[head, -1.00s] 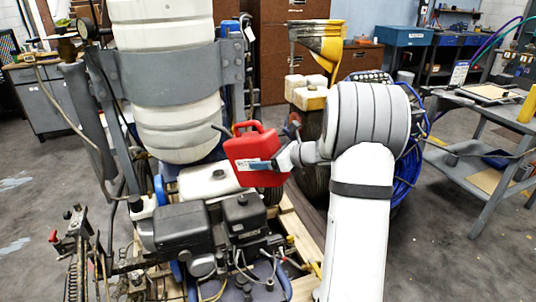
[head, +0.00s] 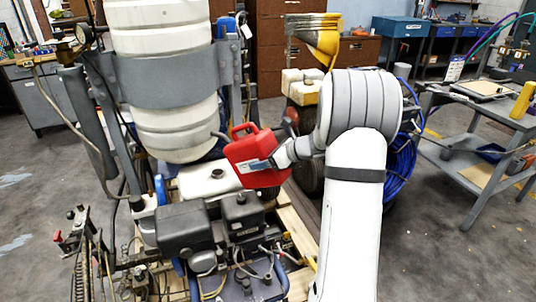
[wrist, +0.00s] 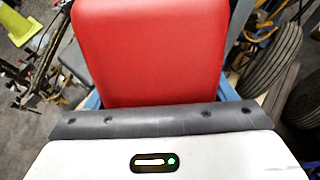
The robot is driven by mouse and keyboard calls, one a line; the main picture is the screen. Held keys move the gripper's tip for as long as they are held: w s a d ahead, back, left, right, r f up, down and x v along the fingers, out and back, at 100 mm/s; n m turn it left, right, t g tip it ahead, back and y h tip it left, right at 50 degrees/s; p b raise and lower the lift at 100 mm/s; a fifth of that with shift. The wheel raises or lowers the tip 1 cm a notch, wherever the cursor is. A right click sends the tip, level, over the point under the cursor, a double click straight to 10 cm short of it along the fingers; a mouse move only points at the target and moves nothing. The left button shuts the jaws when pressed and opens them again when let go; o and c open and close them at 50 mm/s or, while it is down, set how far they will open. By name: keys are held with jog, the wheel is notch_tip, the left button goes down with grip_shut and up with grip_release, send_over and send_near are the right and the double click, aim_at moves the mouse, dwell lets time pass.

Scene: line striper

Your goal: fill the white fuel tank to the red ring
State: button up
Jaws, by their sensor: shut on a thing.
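The white fuel tank (head: 205,180) sits on the engine of the line striper, below the big white ribbed tank. A dark spot shows on its top; I cannot make out a red ring. My gripper (head: 268,163) is shut on the red fuel can (head: 250,148). The can is slightly tilted, its dark spout pointing left, above the right end of the white tank. I cannot see any fuel flowing. In the wrist view the red can (wrist: 150,50) fills the upper middle and hides the tank and the fingertips.
The big ribbed tank (head: 165,110) with its grey band (head: 170,72) stands behind and above the fuel tank. The black engine (head: 185,228) lies in front. A blue hose coil (head: 402,150) is right of my arm, and a grey cart (head: 480,150) stands farther right.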

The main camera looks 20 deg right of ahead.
jog(key=shift+r+g+h+p, duration=0.3)
jog(key=shift+r+p, duration=0.15)
jog(key=shift+p, duration=0.8)
jog(key=shift+f, duration=0.1)
jog(key=shift+s+d+r+p, duration=0.1)
jog(key=shift+r+p, duration=0.1)
jog(key=shift+p, duration=0.65)
dwell(0.8)
jog(key=shift+g+h+p, duration=0.4)
jog(key=shift+g+p, duration=0.1)
jog(key=shift+p, duration=0.55)
dwell(4.0)
